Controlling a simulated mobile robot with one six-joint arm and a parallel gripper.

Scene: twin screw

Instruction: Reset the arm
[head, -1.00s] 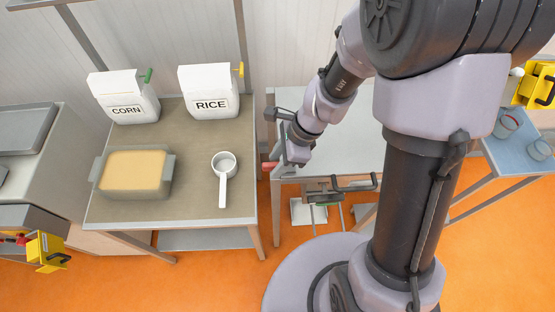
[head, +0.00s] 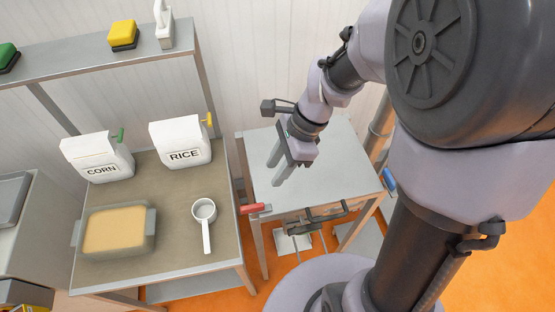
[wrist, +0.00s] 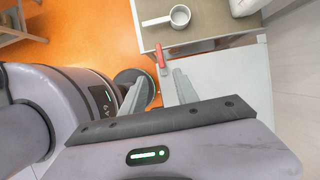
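My gripper (head: 276,173) hangs above the bare grey metal table (head: 340,165) in the middle of the head view. Its two fingers are apart, with nothing between them. The wrist view also shows the fingers of my gripper (wrist: 160,80) spread, with the table's edge and a red handle (wrist: 161,58) beyond them.
Left of my gripper, a bench (head: 175,225) holds a CORN bag (head: 97,158), a RICE bag (head: 181,143), a tub of yellowish grain (head: 115,230) and a white scoop (head: 204,213). A shelf (head: 75,55) stands behind. A blue handle (head: 389,180) is at the table's right.

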